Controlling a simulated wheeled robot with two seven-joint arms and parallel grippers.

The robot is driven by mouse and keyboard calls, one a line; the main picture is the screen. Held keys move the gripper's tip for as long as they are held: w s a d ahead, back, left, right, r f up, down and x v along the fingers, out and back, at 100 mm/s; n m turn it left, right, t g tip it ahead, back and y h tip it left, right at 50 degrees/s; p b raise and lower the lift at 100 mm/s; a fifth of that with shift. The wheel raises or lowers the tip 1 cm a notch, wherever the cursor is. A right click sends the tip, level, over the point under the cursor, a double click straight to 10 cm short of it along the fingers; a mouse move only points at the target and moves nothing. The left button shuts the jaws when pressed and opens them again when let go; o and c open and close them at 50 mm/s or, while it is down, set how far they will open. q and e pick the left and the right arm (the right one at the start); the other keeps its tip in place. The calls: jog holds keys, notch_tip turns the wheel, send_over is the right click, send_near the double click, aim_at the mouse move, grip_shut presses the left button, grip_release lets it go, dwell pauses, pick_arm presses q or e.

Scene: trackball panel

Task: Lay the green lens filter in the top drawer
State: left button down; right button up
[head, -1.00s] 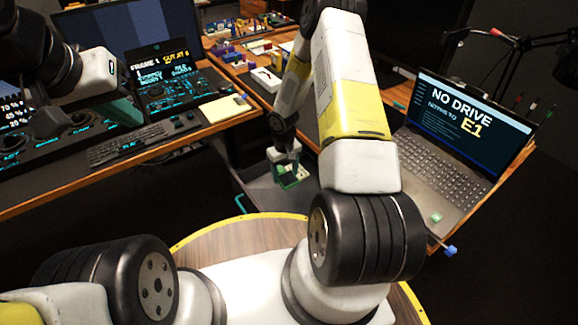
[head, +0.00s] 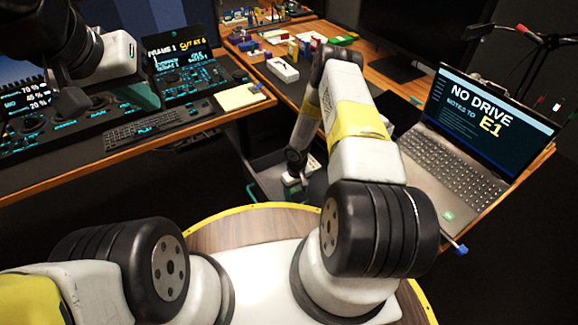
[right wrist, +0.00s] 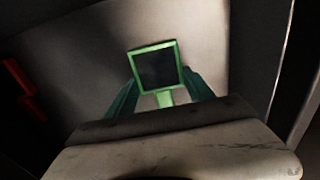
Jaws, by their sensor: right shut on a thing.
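The green lens filter (right wrist: 155,68) is a square green frame with a dark pane and a short green tab. In the right wrist view, my right gripper (right wrist: 163,97) is shut on that tab between its teal fingers. In the head view, my right gripper (head: 292,184) is low over or inside an open grey drawer (head: 268,170) with a green handle (head: 251,192). The filter is mostly hidden there. The drawer's grey floor shows behind the filter; I cannot tell whether they touch.
A laptop (head: 450,165) stands open on the right desk, close to my right arm. A keyboard (head: 150,128) and notepad (head: 240,96) lie on the left desk. Red pieces (right wrist: 20,82) show at the left of the right wrist view. Small boxes crowd the back desk.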

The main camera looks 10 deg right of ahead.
jog(key=shift+f, duration=0.2)
jog(key=o, duration=1.4)
jog(key=shift+c, duration=0.2)
notch_tip(320, 180, up, 12)
notch_tip(320, 180, up, 33)
jog(key=m+t+h, duration=0.1)
jog(key=m+t, duration=0.1)
jog(key=t, duration=0.1)
send_over(296, 195)
jog(key=d, duration=0.3)
jog(key=s+a+r+t+y, duration=0.1)
jog(key=s+a+r, duration=0.1)
jog(key=s+r, duration=0.7)
jog(key=s+a+r+m+t+y, duration=0.1)
jog(key=s+a+r+t+y, duration=0.1)
jog(key=s+r, duration=0.8)
jog(key=s+a, duration=0.1)
jog(key=s, duration=0.3)
jog(key=shift+s+a, duration=0.15)
jog(key=shift+a, duration=0.2)
